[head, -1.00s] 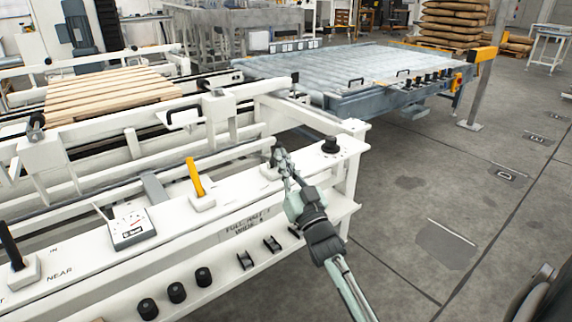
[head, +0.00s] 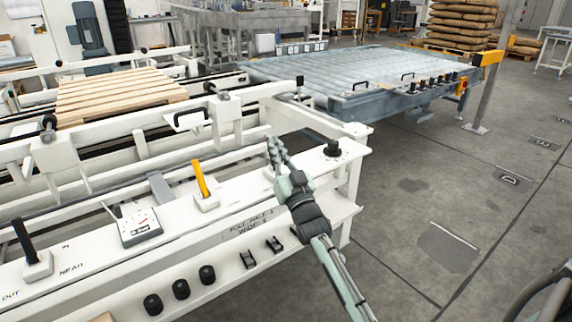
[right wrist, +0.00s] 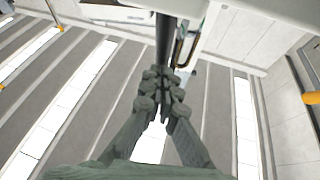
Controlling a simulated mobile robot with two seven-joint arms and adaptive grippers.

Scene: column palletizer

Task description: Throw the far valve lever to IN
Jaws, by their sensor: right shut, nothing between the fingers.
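My right gripper (head: 275,146) is shut and empty at the far end of the white control ledge (head: 105,236). In the head view it covers most of the far valve lever, so the lever's position cannot be read there; only part of its pale base (head: 268,174) shows. In the right wrist view the shut fingers (right wrist: 163,92) are at a dark upright rod (right wrist: 166,38), which looks like the far lever. I cannot tell whether they touch it. The near lever (head: 24,238), black, stands at the left beside the NEAR marking. My left gripper is not in view.
A yellow lever (head: 201,180) and a gauge box (head: 140,228) stand on the ledge left of my right gripper. A black knob (head: 333,148) is to its right. White rails with a black handle (head: 191,117) run behind. The floor at right is open.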

